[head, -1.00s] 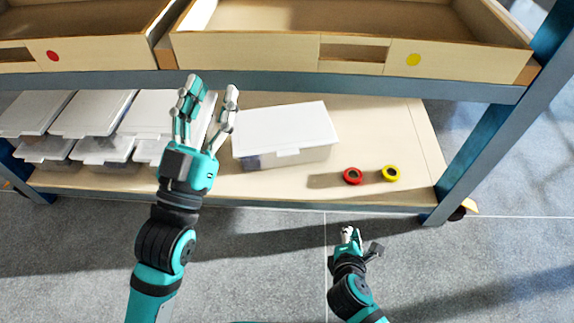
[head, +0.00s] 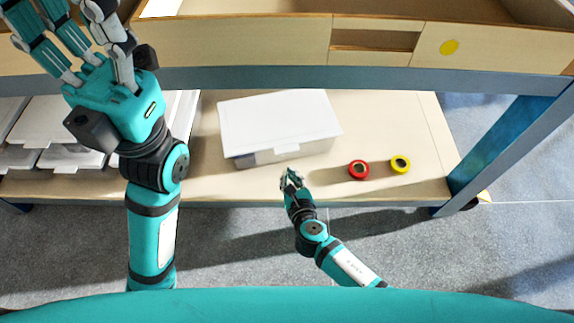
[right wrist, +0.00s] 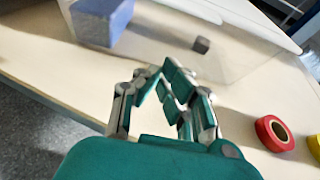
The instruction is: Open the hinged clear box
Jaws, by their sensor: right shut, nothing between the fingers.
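The clear box (head: 278,118) with a white lid sits on the lower shelf, its lid down. Its see-through wall (right wrist: 235,45) in the right wrist view shows a blue block (right wrist: 103,20) and a small dark cube (right wrist: 201,45) inside. A latch tab shows at the middle of its front edge. My right gripper (head: 291,176) is shut and empty, just in front of the box and apart from the latch; its fingers (right wrist: 165,80) point at the box's front. My left gripper (head: 75,30) is open and empty, raised high at the left, close to the camera.
A red tape roll (head: 359,170) and a yellow tape roll (head: 400,164) lie right of the box. Several white-lidded boxes (head: 62,125) stand at the left. A blue shelf beam (head: 300,80) and wooden drawers (head: 250,42) are above.

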